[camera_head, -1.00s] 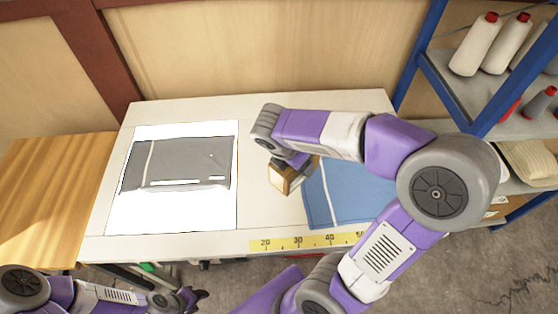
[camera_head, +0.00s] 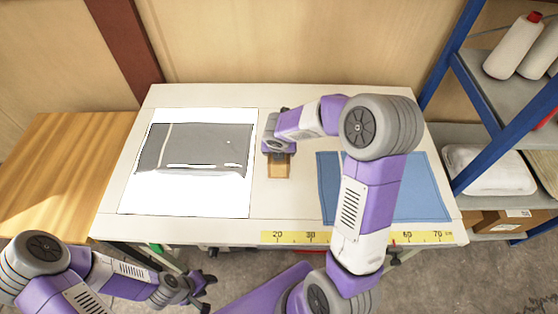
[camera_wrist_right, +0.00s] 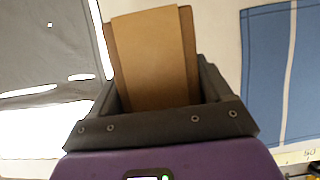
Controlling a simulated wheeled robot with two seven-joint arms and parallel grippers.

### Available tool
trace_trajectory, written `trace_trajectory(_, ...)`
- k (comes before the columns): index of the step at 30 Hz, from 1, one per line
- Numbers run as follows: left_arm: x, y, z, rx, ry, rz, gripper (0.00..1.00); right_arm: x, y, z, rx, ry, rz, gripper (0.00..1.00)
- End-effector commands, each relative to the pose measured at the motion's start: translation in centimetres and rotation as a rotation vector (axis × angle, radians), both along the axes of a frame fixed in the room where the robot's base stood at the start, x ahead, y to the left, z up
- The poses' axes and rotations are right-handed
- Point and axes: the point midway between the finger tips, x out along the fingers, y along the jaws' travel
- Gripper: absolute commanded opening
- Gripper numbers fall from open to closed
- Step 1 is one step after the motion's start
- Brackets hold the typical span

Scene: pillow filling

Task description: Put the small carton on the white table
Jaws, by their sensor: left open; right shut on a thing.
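The small brown carton (camera_head: 279,168) is at the middle of the white table (camera_head: 285,222), between a grey cloth and a blue cloth. My right gripper (camera_head: 277,152) is over it and shut on it. In the right wrist view the carton (camera_wrist_right: 152,60) sits between the two dark fingers of my right gripper (camera_wrist_right: 158,98). I cannot tell whether the carton touches the table top. My left gripper (camera_head: 207,290) is open and empty, low in front of the table's front edge.
The grey cloth (camera_head: 205,147) lies on a bright white panel (camera_head: 185,200) at left. The blue cloth (camera_head: 415,195) lies at right, partly behind my right arm. A yellow ruler strip (camera_head: 300,237) runs along the front edge. A wooden table (camera_head: 60,165) and a blue-framed shelf (camera_head: 480,90) flank the table.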

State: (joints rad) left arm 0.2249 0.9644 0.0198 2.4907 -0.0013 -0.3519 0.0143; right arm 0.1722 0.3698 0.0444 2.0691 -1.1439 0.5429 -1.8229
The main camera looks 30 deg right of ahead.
Motion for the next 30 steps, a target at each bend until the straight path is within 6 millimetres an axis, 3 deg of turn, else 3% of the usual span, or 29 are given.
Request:
trace_trajectory(1, 0.0, 0.0, -0.7, 0.0, 0.0, 0.0, 0.47, -0.1, 0.0, -1.3, 0.0, 0.003, 0.001, 0.42)
trace_trajectory(6, 0.0, 0.0, -2.0, 0.0, 0.0, 0.0, 0.47, 0.0, 0.1, -3.9, 0.001, 0.003, 0.0, 0.42)
trace_trajectory(20, 0.0, 0.0, -2.4, 0.0, 0.0, 0.0, 0.47, 0.0, 0.0, -4.6, 0.001, 0.0, -0.002, 0.42)
trace_trajectory(21, 0.0, 0.0, -2.4, 0.0, 0.0, 0.0, 0.47, -0.1, 0.0, -4.7, 0.0, 0.001, -0.002, 0.8)
trace_trajectory(25, 0.0, 0.0, -2.3, 0.0, 0.0, 0.0, 0.47, 0.0, 0.0, -4.5, 0.0, 0.001, -0.002, 1.0)
trace_trajectory(30, 0.0, 0.0, -2.3, 0.0, 0.0, 0.0, 0.47, -0.1, 0.0, -4.5, 0.0, 0.001, -0.002, 1.0)
